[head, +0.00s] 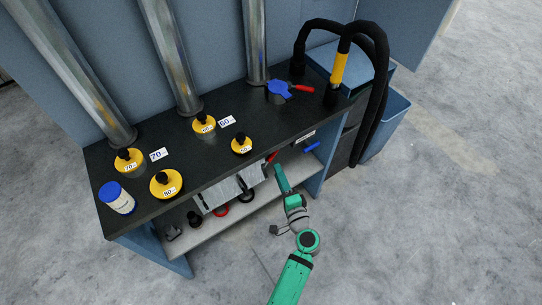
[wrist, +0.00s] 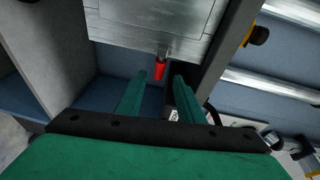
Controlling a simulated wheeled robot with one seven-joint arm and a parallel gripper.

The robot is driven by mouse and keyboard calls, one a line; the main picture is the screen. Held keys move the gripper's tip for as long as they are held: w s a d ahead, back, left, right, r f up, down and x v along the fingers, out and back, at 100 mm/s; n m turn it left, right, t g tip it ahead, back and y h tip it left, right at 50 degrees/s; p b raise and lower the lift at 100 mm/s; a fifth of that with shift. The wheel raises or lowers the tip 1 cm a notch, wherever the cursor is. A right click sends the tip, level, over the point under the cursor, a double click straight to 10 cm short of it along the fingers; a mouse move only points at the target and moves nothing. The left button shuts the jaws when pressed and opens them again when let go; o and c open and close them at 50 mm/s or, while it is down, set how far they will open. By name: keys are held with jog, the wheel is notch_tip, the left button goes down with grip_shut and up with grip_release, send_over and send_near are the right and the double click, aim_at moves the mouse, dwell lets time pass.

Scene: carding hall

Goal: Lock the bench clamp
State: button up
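A small red handle (head: 271,157) shows at the front edge of the dark bench, beside my gripper; it seems to be the bench clamp's lever. In the wrist view the red handle (wrist: 160,69) hangs from a small metal fitting at the edge of a light grey panel (wrist: 150,22). My gripper (head: 278,168) is at the bench front, pointing toward the bench. In the wrist view my gripper (wrist: 161,77) is open, its two green fingers on either side of the handle's line. The handle looks just beyond the fingertips; contact cannot be told. Most of the clamp is hidden.
The bench top (head: 165,210) holds several yellow discs with black knobs, a blue-lidded jar (head: 117,197) and a blue piece with a red lever (head: 278,90). Grey panels (head: 222,193) hang at the front above a lower shelf (head: 215,225). Open floor lies right.

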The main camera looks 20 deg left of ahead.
aim_at(271, 156)
jog(key=x, duration=0.9)
jog(key=shift+w+a+f, duration=0.1)
jog(key=shift+w+a, duration=0.1)
jog(key=shift+c, duration=0.3)
grip_shut()
